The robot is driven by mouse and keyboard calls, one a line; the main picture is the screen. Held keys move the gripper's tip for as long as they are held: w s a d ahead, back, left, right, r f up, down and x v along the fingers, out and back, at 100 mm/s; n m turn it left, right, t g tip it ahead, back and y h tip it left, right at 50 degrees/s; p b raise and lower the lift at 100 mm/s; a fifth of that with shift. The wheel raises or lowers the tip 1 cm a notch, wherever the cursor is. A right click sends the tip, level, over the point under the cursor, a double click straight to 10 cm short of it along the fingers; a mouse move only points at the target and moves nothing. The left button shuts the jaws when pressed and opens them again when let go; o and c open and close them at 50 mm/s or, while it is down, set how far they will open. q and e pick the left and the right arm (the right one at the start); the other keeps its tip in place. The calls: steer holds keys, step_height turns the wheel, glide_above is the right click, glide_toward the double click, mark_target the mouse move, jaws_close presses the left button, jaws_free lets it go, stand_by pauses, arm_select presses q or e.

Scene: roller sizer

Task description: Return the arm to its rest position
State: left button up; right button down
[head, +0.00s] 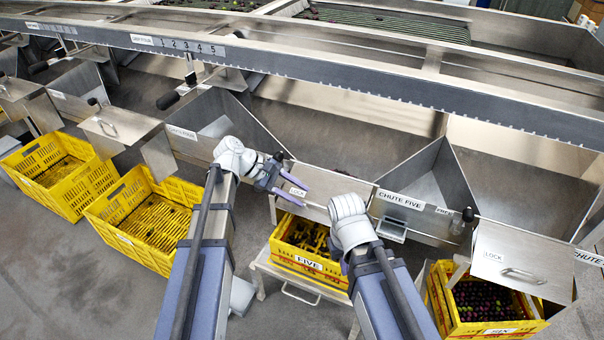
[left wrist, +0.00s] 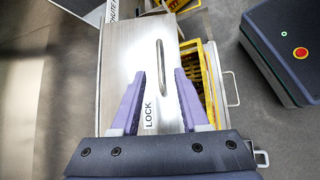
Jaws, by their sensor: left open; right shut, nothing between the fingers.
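My left gripper (head: 304,197) is open and empty, in front of the metal flap marked LOCK above crate FIVE. In the left wrist view its two purple fingers (left wrist: 160,73) are spread over the flap (left wrist: 125,65), with the bar handle (left wrist: 162,68) between and beyond their tips. Whether they touch the flap cannot be told. My left arm (head: 205,250) reaches up from the bottom of the head view. My right arm (head: 385,290) is folded near the middle; its gripper (head: 337,251) is mostly hidden behind its own wrist, with only a dark edge showing.
Yellow crate FIVE (head: 308,263) sits on a stand below the flap. Crate SIX (head: 495,328), holding dark fruit, is at the right. Two yellow crates (head: 125,240) (head: 45,190) stand at the left. The steel sizer frame and chute five (head: 425,185) lie ahead. Grey floor is clear at lower left.

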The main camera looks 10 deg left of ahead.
arm_select(q)
steer(key=s+d+r+m+y+p, duration=0.2)
steer(key=s+r+m+y+p, duration=0.9)
steer(key=p, duration=1)
steer(key=s+r+m, duration=0.3)
steer(key=s+m, duration=0.2)
steer(key=s, duration=0.1)
steer(key=shift+d+g, duration=0.3)
steer(key=shift+g, duration=0.1)
arm_select(e)
step_height(320, 180, up, 22)
steer(key=shift+f, duration=0.25)
arm_select(q)
steer(key=shift+s, duration=0.1)
